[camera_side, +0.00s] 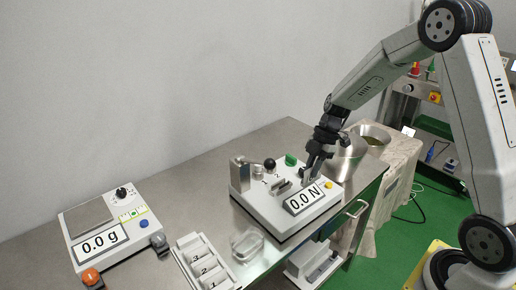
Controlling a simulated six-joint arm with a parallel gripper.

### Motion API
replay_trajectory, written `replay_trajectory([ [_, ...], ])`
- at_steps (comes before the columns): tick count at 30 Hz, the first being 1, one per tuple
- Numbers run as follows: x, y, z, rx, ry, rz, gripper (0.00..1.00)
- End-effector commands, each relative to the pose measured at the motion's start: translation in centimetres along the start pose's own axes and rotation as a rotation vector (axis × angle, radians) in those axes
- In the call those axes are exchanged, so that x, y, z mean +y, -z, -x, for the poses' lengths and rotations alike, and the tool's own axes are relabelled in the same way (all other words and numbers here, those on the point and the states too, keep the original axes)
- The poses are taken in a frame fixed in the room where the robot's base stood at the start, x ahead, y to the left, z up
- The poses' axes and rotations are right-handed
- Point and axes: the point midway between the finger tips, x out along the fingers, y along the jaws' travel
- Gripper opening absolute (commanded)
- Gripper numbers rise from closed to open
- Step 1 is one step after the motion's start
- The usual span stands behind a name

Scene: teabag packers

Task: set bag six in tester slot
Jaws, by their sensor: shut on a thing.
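The tester (262,207) is a pale box on the steel table, with a display reading 0.0 N, a black-knobbed lever, a green button and a yellow button. Its small grey slot fixture (281,186) sits on top, left of my gripper. My gripper (308,181) points down over the right part of the tester, just behind the display. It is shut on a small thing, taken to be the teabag. The fingers mostly hide it, and no number on it can be read. I cannot tell whether it touches the tester.
A white tray (183,245) with numbered compartments and a clear dish (248,243) stand left of the tester. A scale (67,235) reading 0.0 g is at the far left. Metal bowls (347,165) stand behind my gripper. The table's back left is clear.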

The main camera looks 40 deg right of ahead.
Motion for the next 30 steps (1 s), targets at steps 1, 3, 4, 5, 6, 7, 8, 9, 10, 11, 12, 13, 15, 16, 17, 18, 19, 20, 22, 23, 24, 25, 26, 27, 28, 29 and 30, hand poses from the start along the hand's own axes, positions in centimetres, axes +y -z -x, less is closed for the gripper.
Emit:
replay_trajectory([
  [1, 0.5, -0.1, -0.2, 0.000, 0.001, 0.000, 0.00],
  [3, 1.2, -0.3, -0.6, 0.000, 0.001, 0.001, 0.00],
  [4, 1.6, -0.4, -0.7, 0.000, 0.001, 0.001, 0.00],
  [5, 2.0, -0.5, -0.8, 0.000, 0.002, 0.001, 0.00],
  [6, 2.5, -0.7, -1.0, 0.000, 0.001, 0.002, 0.00],
  [7, 2.9, -0.8, -1.2, 0.001, 0.002, 0.001, 0.00],
  [8, 3.3, -0.9, -1.3, 0.001, 0.001, 0.001, 0.00],
  [9, 3.8, -1.0, -1.6, 0.001, 0.003, 0.001, 0.00],
  [10, 4.2, -1.1, -1.6, 0.001, 0.002, 0.001, 0.00],
  [11, 4.5, -1.2, -1.8, 0.001, 0.002, 0.001, 0.00],
  [12, 5.0, -1.4, -1.9, 0.000, 0.001, 0.001, 0.00],
  [13, 5.4, -1.5, -2.1, 0.000, 0.001, 0.002, 0.00],
  [15, 6.2, -1.7, -2.4, 0.000, 0.001, 0.001, 0.00],
  [16, 6.5, -1.8, -2.5, 0.000, 0.002, 0.001, 0.00],
  [17, 6.9, -1.9, -2.6, 0.000, 0.001, 0.001, 0.00],
  [18, 7.3, -2.0, -2.8, 0.000, 0.002, 0.000, 0.00],
  [19, 7.7, -2.1, -3.0, 0.000, 0.002, 0.001, 0.00],
  [20, 8.0, -2.2, -3.0, 0.000, 0.001, 0.001, 0.00],
  [22, 8.6, -2.5, -3.7, 0.000, 0.002, 0.001, 0.00],
  [23, 8.9, -2.7, -4.0, 0.000, 0.003, 0.000, 0.00],
  [24, 9.2, -2.9, -4.3, 0.000, 0.002, 0.001, 0.00],
  [25, 9.4, -3.0, -4.6, 0.000, 0.002, 0.000, 0.00],
  [26, 9.7, -3.2, -4.9, 0.000, 0.002, 0.000, 0.00],
  [27, 10.1, -3.3, -5.2, 0.000, 0.002, 0.000, 0.00],
  [28, 10.3, -3.5, -5.5, 0.000, 0.002, 0.000, 0.00],
  [29, 10.6, -3.6, -5.8, 0.000, 0.002, 0.000, 0.00],
  [30, 10.9, -3.8, -6.1, 0.000, 0.002, 0.000, 0.00],
])
